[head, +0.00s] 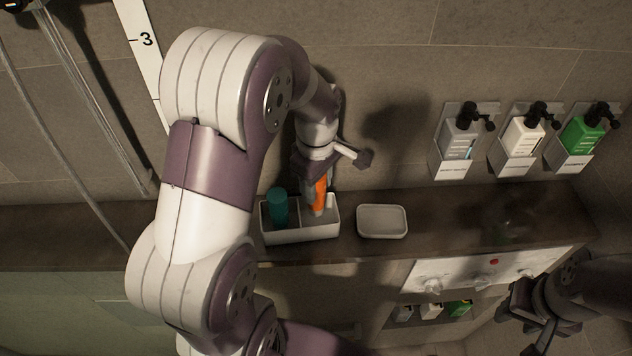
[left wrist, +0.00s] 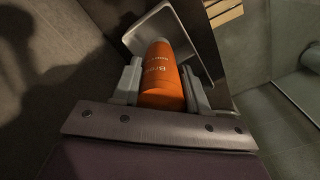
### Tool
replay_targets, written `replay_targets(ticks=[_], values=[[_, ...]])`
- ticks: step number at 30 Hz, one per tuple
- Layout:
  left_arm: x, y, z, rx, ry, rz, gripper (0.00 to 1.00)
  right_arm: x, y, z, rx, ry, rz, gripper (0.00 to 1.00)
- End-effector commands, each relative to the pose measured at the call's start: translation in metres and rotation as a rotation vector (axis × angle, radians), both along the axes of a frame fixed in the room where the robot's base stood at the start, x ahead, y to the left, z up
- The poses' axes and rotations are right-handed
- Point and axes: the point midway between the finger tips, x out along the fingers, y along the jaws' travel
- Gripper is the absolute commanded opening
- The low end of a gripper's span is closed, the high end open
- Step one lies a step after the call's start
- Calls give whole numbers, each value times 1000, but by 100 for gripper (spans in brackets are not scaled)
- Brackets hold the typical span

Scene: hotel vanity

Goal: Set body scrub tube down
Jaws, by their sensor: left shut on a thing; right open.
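The orange body scrub tube (head: 320,192) is held by my left gripper (head: 317,198) over the right part of a white divided caddy (head: 300,234) on the shelf. The tube also shows in the left wrist view (left wrist: 161,75), between both fingers, with lettering on its side. Its lower end is partly hidden in the head view, so I cannot tell whether it touches the caddy floor. My right gripper (head: 526,318) is open at the lower right, away from the caddy, and seems empty.
A teal bottle (head: 277,207) stands in the caddy's left part. A white soap dish (head: 382,221) sits just right of the caddy. Wall dispensers in grey (head: 459,142), white (head: 524,136) and green (head: 582,136) hang at the right. The shelf right of the dish looks clear.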

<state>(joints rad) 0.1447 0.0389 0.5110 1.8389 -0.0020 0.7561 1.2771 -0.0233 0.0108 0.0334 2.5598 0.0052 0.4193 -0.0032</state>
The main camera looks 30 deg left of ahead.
Motion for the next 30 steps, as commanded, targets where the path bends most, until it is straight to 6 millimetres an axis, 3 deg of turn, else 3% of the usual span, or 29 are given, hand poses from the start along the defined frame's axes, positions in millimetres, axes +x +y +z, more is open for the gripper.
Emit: replay_targets(ticks=[4,25,26,27,28,30], values=[[0,0,-15,0,-1,0,10,0,0,8,0,0,0,43],[0,-1,-28,1,-2,0,10,0,0,0,0,0,0,43],[0,-1,-28,1,-2,0,50,0,0,0,0,0,0,43],[0,-1,-28,1,-2,0,63,0,0,0,0,0,0,43],[0,-1,-28,1,-2,0,69,0,0,0,0,0,0,43],[0,-1,-28,1,-2,0,69,0,0,0,0,0,0,43]])
